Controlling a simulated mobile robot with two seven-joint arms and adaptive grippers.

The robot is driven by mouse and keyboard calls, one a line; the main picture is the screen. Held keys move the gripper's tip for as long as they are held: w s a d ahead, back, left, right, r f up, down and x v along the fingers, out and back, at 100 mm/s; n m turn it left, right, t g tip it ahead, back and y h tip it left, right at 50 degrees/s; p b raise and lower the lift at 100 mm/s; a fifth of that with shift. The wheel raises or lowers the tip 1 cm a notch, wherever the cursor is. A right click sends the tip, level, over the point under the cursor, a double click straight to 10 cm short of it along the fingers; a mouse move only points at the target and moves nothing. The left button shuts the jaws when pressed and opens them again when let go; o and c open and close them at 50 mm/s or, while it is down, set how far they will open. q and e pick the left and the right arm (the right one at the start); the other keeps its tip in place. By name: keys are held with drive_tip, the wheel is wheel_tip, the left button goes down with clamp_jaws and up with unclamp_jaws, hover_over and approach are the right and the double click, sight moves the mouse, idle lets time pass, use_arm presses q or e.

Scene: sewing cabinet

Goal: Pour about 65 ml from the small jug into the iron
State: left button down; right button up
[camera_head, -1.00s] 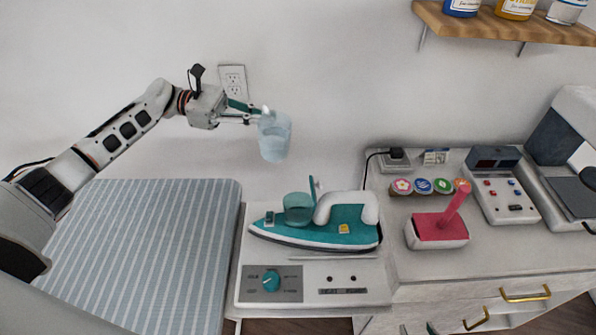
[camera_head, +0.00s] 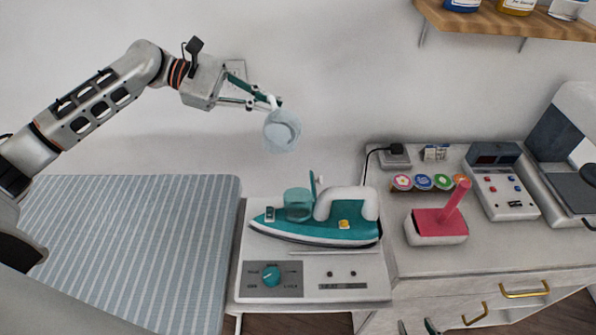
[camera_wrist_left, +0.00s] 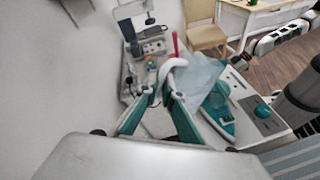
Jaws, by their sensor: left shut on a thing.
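My left gripper (camera_head: 268,101) is shut on the white handle of the small jug (camera_head: 281,134). The jug is translucent pale blue and held in the air, tilted, above and slightly left of the iron. The liquid level inside is not clear. The teal and white iron (camera_head: 345,232) lies on its station, with a translucent teal tank (camera_head: 298,204) and a raised teal flap (camera_head: 313,186). In the left wrist view, the jug (camera_wrist_left: 197,74) overlaps part of the iron (camera_wrist_left: 219,112). My right gripper (camera_head: 417,327) shows only its separated fingertips at the bottom edge.
The station (camera_head: 365,285) has a dial and stands between a striped board (camera_head: 130,255) and a cabinet top (camera_head: 500,245). A red-handled pad (camera_head: 438,226), several round-lidded items and a control box (camera_head: 500,188) stand at right. A shelf (camera_head: 520,25) hangs above. Air around the jug is clear.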

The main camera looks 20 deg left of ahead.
sight(273, 101)
use_arm(q)
drive_tip(key=shift+s+d+r+m+t+y, duration=0.35)
drive_tip(key=shift+s+d+r+m+y, duration=0.15)
drive_tip(key=shift+r, duration=0.4)
drive_tip(key=shift+s+d+r+m+t+y, duration=0.3)
drive_tip(key=shift+s+r+m+y, duration=0.2)
drive_tip(key=shift+r, duration=0.35)
drive_tip(key=shift+s+d+r+m+t+y, duration=0.4)
drive_tip(key=shift+r+m, duration=0.2)
drive_tip(key=shift+r, duration=0.3)
idle(2.4)
drive_tip(key=w+a+f+n+h, duration=0.1)
drive_tip(key=f, duration=0.1)
drive_tip(key=w+a+f+n+g+h, duration=0.1)
drive_tip(key=f, duration=0.1)
drive_tip(key=w+f+n+g+h, duration=0.1)
drive_tip(key=f, duration=0.1)
drive_tip(key=shift+w+a+n, duration=0.15)
drive_tip(key=shift+a+n, duration=0.15)
drive_tip(key=shift+a, duration=0.1)
drive_tip(key=shift+w+a+f+n+g+h, duration=0.25)
drive_tip(key=shift+w+a+f+n+h, duration=0.2)
drive_tip(key=shift+f, duration=0.2)
drive_tip(key=shift+w+f, duration=0.1)
idle(0.9)
